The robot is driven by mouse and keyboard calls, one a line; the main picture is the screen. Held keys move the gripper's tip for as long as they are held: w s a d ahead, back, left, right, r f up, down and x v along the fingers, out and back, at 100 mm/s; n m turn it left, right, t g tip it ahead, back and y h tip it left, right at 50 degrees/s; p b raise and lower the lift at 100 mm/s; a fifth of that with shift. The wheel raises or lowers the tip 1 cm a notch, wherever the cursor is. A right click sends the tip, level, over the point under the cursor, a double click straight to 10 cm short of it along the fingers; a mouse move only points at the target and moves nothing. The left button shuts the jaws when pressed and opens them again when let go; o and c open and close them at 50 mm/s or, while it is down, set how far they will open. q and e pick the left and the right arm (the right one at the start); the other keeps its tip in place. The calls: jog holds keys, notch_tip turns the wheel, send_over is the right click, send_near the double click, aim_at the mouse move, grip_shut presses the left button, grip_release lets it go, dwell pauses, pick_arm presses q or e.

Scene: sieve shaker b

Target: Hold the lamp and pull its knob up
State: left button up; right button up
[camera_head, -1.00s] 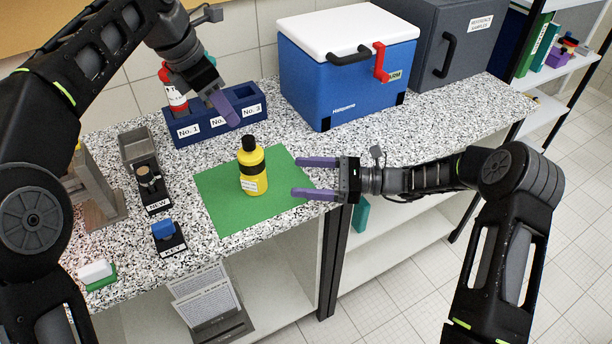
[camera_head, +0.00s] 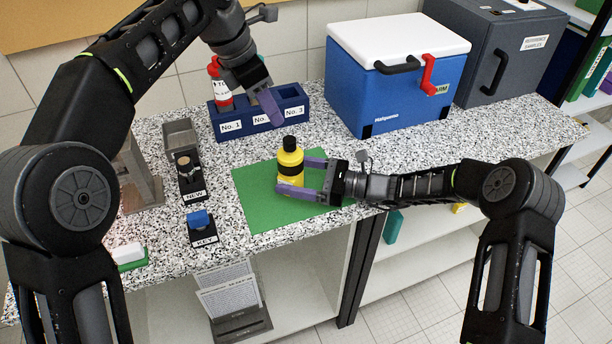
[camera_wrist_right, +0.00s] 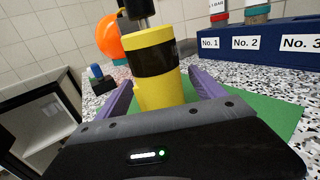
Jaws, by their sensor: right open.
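The lamp is an upright yellow cylinder (camera_head: 291,168) with a black band and a black knob (camera_head: 290,143) on top. It stands on the green mat (camera_head: 262,214). My right gripper (camera_head: 297,175) is open at the lamp, with its purple fingers on either side of the lower body. In the right wrist view the lamp (camera_wrist_right: 158,88) stands between the fingers; contact cannot be told. The knob (camera_wrist_right: 137,9) is cut off at the top there. My left gripper (camera_head: 262,97) hangs over the blue rack, away from the lamp; its jaws cannot be made out.
The blue rack (camera_head: 236,124) with numbered slots holds a red-topped bottle (camera_head: 220,87). A blue cooler (camera_head: 395,95) and grey case (camera_head: 505,55) stand at the back right. Black stands labelled NEW (camera_head: 195,196) and KEY (camera_head: 203,238) are left of the mat. An orange rounded thing (camera_wrist_right: 107,40) shows in the wrist view.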

jog(key=shift+c, duration=0.6)
grip_shut()
pick_arm(q)
jog(key=shift+o, duration=1.3)
jog(key=shift+w+f, duration=0.15)
jog(key=shift+f, duration=0.15)
jog(key=m+h, duration=0.3)
jog(key=h, duration=0.6)
send_near(280, 170)
jog(key=x, duration=0.5)
jog(key=shift+d, duration=0.15)
jog(key=r+t+h, duration=0.1)
jog(key=a+r+n+t+h, duration=0.1)
jog(key=r+h, duration=0.1)
jog(key=a+r+n+t+h, duration=0.1)
jog(key=shift+s+a+r+t+h, duration=0.1)
jog(key=shift+s+r+t+h, duration=0.1)
jog(key=shift+s+t+h, duration=0.15)
jog(key=shift+w, duration=0.1)
